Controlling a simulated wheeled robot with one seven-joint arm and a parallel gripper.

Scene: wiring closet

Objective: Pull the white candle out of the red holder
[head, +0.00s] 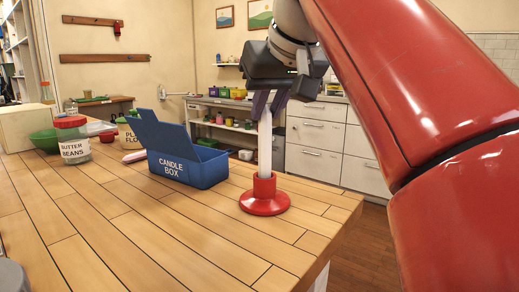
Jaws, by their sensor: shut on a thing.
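The white candle (265,145) stands upright, its lower end inside the cup of the red holder (265,201). The holder has a wide round base and rests on the wooden table near its right edge. My gripper (268,105) points down from above and is shut on the upper part of the candle. The candle's top is hidden by the fingers. How deep the candle sits in the holder is hidden by the cup.
A blue candle box (198,168) with its lid open stands left of the holder. Behind it are a butter beans jar (73,142), a green bowl (45,140) and a cream box (27,125).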

